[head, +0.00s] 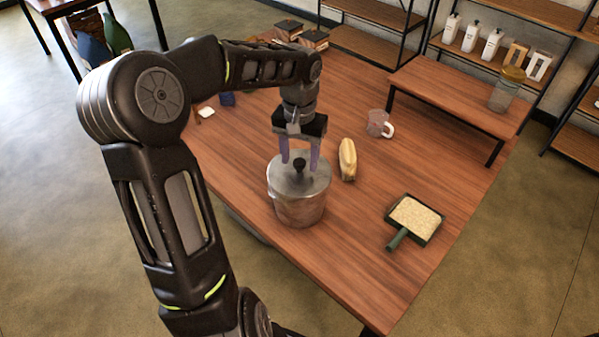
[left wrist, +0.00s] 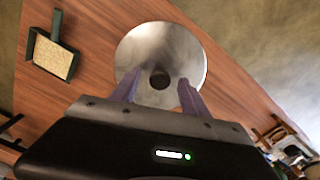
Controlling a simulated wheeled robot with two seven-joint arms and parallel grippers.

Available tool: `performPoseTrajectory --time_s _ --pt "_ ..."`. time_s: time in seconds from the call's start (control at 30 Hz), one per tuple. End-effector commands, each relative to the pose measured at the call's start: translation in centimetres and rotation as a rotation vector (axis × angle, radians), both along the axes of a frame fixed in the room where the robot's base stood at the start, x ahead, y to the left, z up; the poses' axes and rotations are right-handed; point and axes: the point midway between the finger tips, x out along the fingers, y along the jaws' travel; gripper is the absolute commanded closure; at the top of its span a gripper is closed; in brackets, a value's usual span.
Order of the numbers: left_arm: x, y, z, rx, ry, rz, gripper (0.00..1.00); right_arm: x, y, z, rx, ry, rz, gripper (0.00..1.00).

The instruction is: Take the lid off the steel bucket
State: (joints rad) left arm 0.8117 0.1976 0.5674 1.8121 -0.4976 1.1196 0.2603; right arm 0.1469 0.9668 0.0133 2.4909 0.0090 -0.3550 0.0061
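The steel bucket (head: 298,207) stands upright near the front left edge of the wooden table. Its round steel lid (head: 313,184) sits on top, with a black knob (head: 299,166) in the middle. In the left wrist view the lid (left wrist: 160,48) and its knob (left wrist: 159,78) show from above. My left gripper (head: 299,163) points down over the lid. Its two purple fingers are apart, one on each side of the knob, with gaps showing in the left wrist view (left wrist: 157,92). Whether the fingertips touch the lid is unclear. My right gripper is not in view.
A yellow object (head: 347,160) lies close right of the bucket. A dark tray of grain with a handle (head: 414,220) and a pinkish mug (head: 379,124) stand further right. A low wooden riser (head: 450,90) holds a glass jar (head: 507,92). The table between these is clear.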

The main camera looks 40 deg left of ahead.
Motion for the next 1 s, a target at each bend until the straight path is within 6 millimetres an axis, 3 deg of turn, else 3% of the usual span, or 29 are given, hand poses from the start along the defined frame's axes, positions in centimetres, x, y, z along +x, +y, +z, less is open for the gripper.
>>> performPoseTrajectory --time_s 0.63,1.0 --pt "0.0 0.01 0.01 0.0 0.0 0.0 1.0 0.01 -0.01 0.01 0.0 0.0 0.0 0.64" --pt "0.0 0.01 0.01 0.0 0.0 0.0 1.0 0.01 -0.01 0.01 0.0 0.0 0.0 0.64"
